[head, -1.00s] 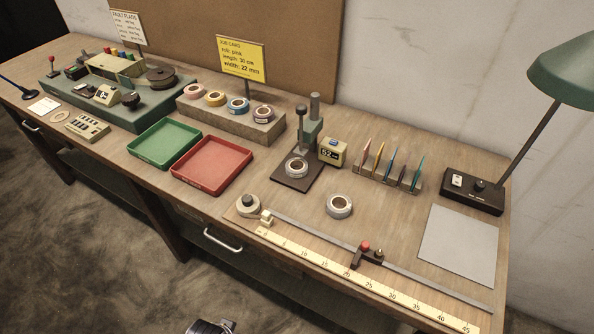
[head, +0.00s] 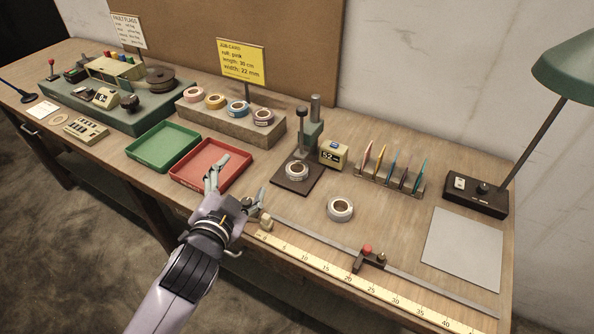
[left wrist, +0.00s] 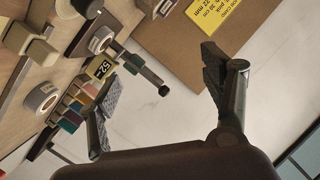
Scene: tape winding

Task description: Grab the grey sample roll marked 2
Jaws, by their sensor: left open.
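Two grey-white rolls show, and I cannot read a number on either. One grey roll (head: 340,209) lies flat on the bare bench behind the ruler. The other grey roll (head: 297,170) sits on the dark base of the press. In the left wrist view the loose roll (left wrist: 42,97) is at the left and the press roll (left wrist: 102,39) is higher up. My left gripper (head: 240,176) is open and empty, above the bench front by the red tray, left of and apart from both rolls. My right gripper is not in view.
The press (head: 311,130) and the counter showing 52 (head: 333,153) stand behind the rolls. The ruler (head: 340,272) with its slider (head: 367,256) runs along the front. A red tray (head: 212,164) is beneath my fingers. A grey sheet (head: 462,249) lies at the right.

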